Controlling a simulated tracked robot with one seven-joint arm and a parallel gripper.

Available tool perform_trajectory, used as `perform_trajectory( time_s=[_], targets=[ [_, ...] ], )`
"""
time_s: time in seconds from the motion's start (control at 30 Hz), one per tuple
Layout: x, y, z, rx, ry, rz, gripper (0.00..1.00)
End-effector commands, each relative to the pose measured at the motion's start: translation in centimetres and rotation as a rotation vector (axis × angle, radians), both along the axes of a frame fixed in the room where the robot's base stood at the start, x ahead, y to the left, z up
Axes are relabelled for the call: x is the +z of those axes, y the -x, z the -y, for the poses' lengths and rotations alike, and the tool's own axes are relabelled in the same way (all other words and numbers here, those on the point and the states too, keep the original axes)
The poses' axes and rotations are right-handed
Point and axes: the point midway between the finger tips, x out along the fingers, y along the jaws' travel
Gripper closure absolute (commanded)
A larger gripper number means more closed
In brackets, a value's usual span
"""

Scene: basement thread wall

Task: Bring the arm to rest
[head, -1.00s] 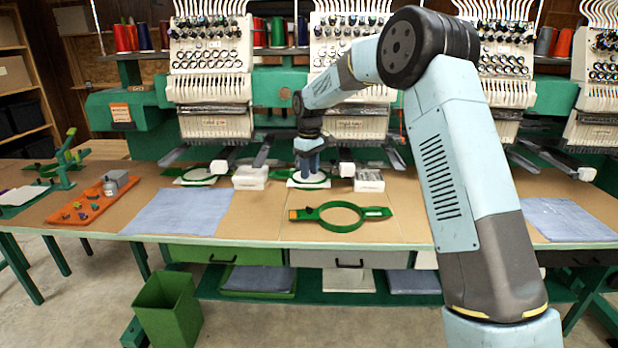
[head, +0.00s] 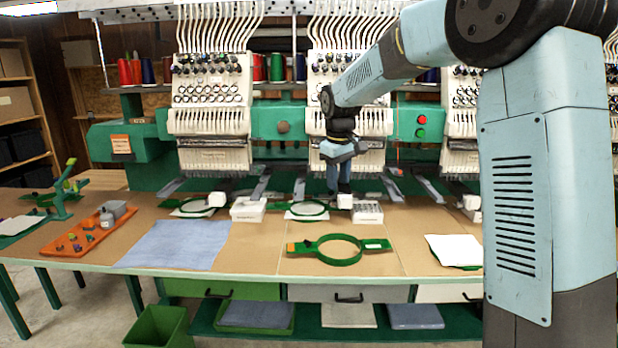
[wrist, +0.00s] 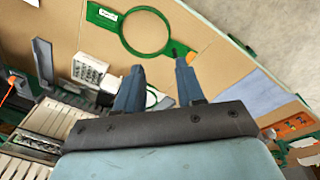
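My arm reaches across from the right of the head view, bent at the elbow. My gripper (head: 339,188) points down in front of the middle embroidery head (head: 345,122), just right of a green hoop with white fabric (head: 306,209) on that machine. In the wrist view my gripper (wrist: 157,68) has its two blue-grey fingers spread apart with nothing between them. A large empty green hoop (head: 340,249) lies flat on the table in front, and it also shows beyond the fingertips in the wrist view (wrist: 122,38).
White blocks (head: 247,209) and a gridded white block (head: 367,212) stand beside the machine hoop. A blue cloth (head: 178,244) and an orange tray (head: 76,241) lie left on the brown table (head: 262,262). A white cloth (head: 454,250) lies right. A green bin (head: 158,327) stands below.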

Motion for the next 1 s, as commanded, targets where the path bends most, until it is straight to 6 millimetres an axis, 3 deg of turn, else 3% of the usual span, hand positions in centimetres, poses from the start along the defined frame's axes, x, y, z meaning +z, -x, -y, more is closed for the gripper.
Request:
perform_trajectory(
  time_s=[0.2, 0.5, 0.77, 1.0],
  targets=[
    [3.6, 5.4, 3.5, -0.099, -0.011, 0.060, 0.62],
    [6.4, 13.1, 7.7, -0.240, -0.041, 0.137, 0.62],
    [7.3, 19.9, 10.8, -0.362, -0.080, 0.201, 0.62],
    [6.9, 26.3, 13.1, -0.472, -0.126, 0.259, 0.62]
  ],
)
